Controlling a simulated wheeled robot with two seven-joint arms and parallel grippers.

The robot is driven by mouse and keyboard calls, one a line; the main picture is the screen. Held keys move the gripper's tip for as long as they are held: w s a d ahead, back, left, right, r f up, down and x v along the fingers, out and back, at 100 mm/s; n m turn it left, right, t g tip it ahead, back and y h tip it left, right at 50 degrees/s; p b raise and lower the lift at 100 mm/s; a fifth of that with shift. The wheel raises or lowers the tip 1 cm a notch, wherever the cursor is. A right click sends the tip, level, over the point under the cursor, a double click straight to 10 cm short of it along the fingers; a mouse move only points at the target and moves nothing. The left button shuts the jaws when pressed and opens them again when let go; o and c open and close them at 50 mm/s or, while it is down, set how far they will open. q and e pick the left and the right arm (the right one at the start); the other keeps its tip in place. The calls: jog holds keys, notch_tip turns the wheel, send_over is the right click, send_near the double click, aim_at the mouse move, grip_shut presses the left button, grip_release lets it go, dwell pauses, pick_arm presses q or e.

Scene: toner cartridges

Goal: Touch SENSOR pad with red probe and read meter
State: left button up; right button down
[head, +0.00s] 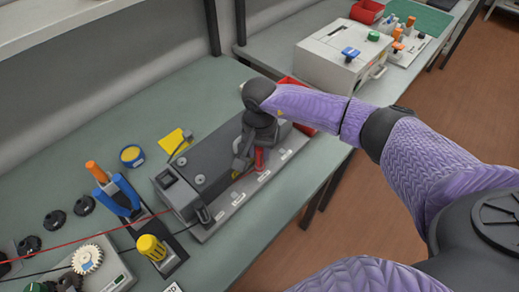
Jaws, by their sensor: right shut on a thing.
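My right gripper (253,160) reaches in from the right and is shut on the red probe (260,158). The probe points down over the front strip of a long dark grey cartridge unit (210,160). Several small white labels (264,176) run along that strip; their words are too small to read, so I cannot tell which pad is SENSOR. Whether the probe tip touches a pad is hidden. A red wire (80,238) runs from the left edge toward the unit. No readable meter display shows. My left gripper is not in view.
Blue-handled tools (120,192), a yellow-capped item (151,247), a yellow tape roll (132,155) and a white gear (87,259) stand left of the unit. A red bin (300,90) lies behind my wrist. A white printer (340,55) is on the far bench.

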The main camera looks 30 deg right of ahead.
jog(key=shift+r+p, duration=0.4)
jog(key=shift+r, duration=0.05)
notch_tip(320, 180, up, 6)
jog(key=p, duration=0.4)
jog(key=shift+r, duration=0.15)
jog(key=shift+a, duration=0.1)
jog(key=s+a+r+n+b, duration=0.4)
jog(key=s+n+b, duration=0.2)
jog(key=n+b, duration=0.1)
jog(key=shift+s+a+r+n, duration=0.2)
jog(key=shift+a+r+n, duration=0.1)
jog(key=shift+n, duration=0.2)
